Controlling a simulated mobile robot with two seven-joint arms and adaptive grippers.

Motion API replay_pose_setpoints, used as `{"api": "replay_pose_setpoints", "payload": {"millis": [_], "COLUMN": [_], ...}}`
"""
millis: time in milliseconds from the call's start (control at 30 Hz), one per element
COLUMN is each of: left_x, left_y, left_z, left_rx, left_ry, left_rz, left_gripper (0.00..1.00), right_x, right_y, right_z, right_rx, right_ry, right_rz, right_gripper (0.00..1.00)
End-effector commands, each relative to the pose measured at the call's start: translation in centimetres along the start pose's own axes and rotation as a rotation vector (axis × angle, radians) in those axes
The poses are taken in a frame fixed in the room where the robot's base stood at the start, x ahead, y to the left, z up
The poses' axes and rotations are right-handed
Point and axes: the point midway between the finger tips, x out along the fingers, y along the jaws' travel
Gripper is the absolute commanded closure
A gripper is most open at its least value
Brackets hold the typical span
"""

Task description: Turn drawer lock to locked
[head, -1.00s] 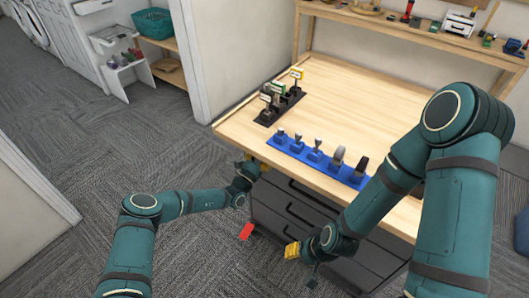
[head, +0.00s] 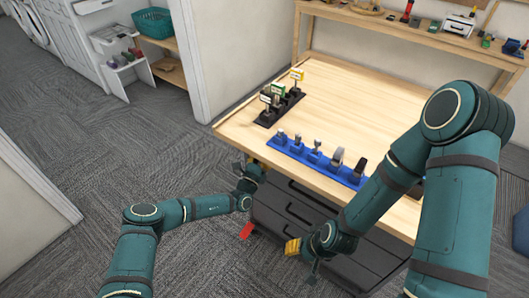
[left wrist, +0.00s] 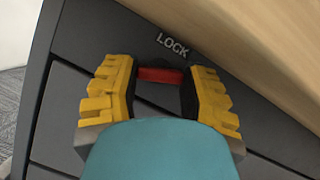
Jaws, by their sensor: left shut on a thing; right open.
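The drawer lock shows in the left wrist view as a red bar-shaped piece (left wrist: 160,75) below the white word LOCK (left wrist: 172,45) on the dark cabinet front (left wrist: 100,40). The bar lies roughly crosswise in that picture. My left gripper (left wrist: 158,92) has its yellow fingers on both ends of the bar and is shut on it. In the head view my left gripper (head: 250,172) is at the cabinet's upper left corner, under the tabletop edge, and hides the lock. My right gripper (head: 292,247) is open and empty in front of the lower drawers (head: 318,225).
The wooden workbench top (head: 370,105) overhangs the drawers. It carries a blue rack (head: 295,150) and a black rack (head: 270,115) with upright items. A red piece (head: 246,230) shows low beside the cabinet. Carpet (head: 85,135) is clear at left.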

Motion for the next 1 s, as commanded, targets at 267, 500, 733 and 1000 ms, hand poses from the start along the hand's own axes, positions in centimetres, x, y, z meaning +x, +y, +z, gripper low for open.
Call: {"api": "replay_pose_setpoints", "payload": {"millis": [267,500,733,1000], "left_x": [0.1,-0.2,-3.4,-8.8], "left_y": [0.0,0.0,0.1,0.1], "left_z": [0.1,0.0,0.1,0.1], "left_rx": [0.002,0.003,0.001,0.001], "left_ry": [-0.001,-0.001,0.000,0.000], "left_rz": [-0.001,-0.001,0.001,0.001], "left_gripper": [0.22,0.22,0.22,0.22], "right_x": [0.0,0.0,0.0,0.0], "right_y": [0.0,0.0,0.0,0.0], "right_z": [0.0,0.0,0.0,0.0], "right_rx": [0.000,-0.001,0.000,0.000], "right_ry": [-0.001,-0.001,-0.001,-0.001], "right_rz": [0.000,0.000,0.000,0.000], "right_gripper": [0.53,0.53,0.53,0.53]}}
